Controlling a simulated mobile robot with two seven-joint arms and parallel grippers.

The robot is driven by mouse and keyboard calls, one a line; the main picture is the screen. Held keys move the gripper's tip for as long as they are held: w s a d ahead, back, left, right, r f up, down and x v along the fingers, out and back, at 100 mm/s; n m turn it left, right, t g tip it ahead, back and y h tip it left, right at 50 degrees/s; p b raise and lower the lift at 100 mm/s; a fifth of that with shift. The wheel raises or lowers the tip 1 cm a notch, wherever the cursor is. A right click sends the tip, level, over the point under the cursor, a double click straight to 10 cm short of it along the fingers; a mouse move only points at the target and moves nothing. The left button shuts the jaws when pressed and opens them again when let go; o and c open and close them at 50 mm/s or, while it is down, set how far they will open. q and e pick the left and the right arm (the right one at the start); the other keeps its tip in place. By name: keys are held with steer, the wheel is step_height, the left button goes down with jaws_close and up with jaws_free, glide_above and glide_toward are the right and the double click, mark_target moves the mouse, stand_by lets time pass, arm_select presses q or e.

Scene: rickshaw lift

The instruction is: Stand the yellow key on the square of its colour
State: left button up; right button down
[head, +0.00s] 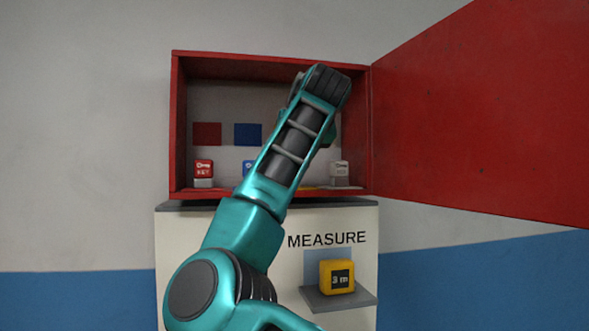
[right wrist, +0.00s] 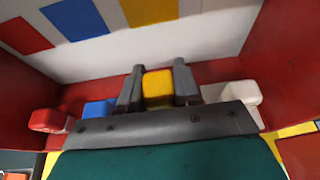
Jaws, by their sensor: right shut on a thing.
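The yellow key (right wrist: 158,88) is a small block between the two fingers of my right gripper (right wrist: 158,72), which is shut on it. In the right wrist view, a yellow square (right wrist: 148,10) shows on the pale back wall, above and apart from the key. In the head view my right arm reaches into the open red cabinet (head: 270,60) and hides its gripper, the key and the yellow square. A yellow patch (head: 310,187) shows at the cabinet floor's front, partly behind the arm. My left gripper is not in view.
A red key (head: 204,167), a partly hidden blue key (head: 248,167) and a white key (head: 339,169) stand in the cabinet. Red (head: 207,134) and blue (head: 248,134) squares mark its back wall. The red door (head: 480,110) stands open.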

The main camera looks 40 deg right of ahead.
step_height(320, 180, down, 3)
steer(key=shift+w+d+f, duration=0.15)
steer(key=shift+f, duration=0.05)
steer(key=shift+w+f, duration=0.15)
steer(key=shift+f, duration=0.05)
steer(key=shift+d, duration=0.1)
steer(key=shift+f, duration=0.2)
steer(key=c, duration=0.8)
jaws_free()
steer(key=shift+r, duration=0.1)
